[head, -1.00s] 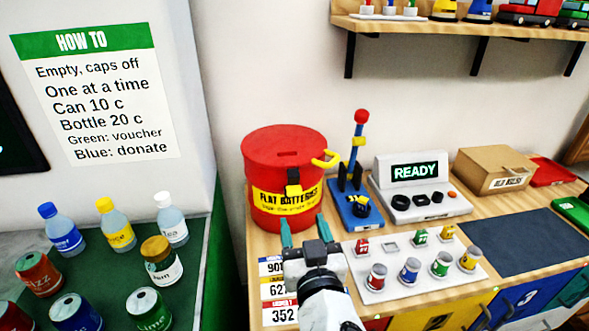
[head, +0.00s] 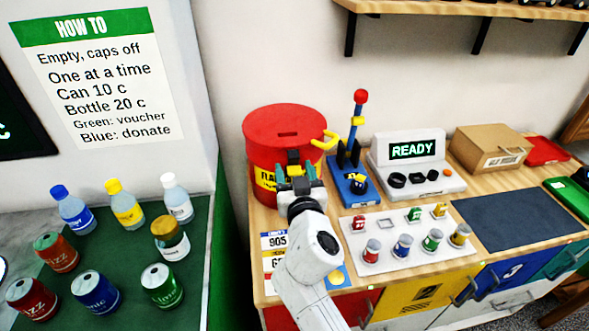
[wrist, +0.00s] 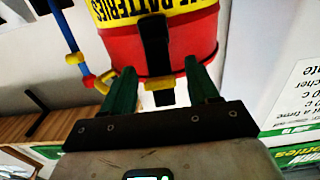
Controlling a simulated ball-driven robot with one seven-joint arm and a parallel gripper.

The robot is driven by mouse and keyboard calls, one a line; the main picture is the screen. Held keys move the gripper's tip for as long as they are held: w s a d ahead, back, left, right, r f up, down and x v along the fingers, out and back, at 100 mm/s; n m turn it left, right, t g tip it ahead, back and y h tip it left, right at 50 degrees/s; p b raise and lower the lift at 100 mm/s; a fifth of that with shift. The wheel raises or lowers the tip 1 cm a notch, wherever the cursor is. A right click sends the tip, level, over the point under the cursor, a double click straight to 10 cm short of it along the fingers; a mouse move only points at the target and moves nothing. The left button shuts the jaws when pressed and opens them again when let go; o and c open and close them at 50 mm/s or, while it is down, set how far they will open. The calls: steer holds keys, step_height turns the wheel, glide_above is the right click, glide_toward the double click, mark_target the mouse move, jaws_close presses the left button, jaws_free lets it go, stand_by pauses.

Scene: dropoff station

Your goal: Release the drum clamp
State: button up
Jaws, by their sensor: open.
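The red drum (head: 280,125) with the yellow "FLAT BATTERIES" band stands at the back left of the wooden counter. In the head view my gripper largely covers the clamp (head: 293,157). My gripper (head: 296,172) is in front of the drum with its green fingers apart. In the wrist view the fingers (wrist: 160,72) stand on either side of the clamp, with gaps showing on both sides.
A blue base (head: 352,185) with a red-topped lever stands close right of the drum. A white tray (head: 385,262) of small batteries lies right of my arm. The READY console (head: 411,178) is behind it. Bottles and cans stand on the green mat (head: 115,255) at left.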

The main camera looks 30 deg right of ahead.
jaws_close()
stand_by(0.6)
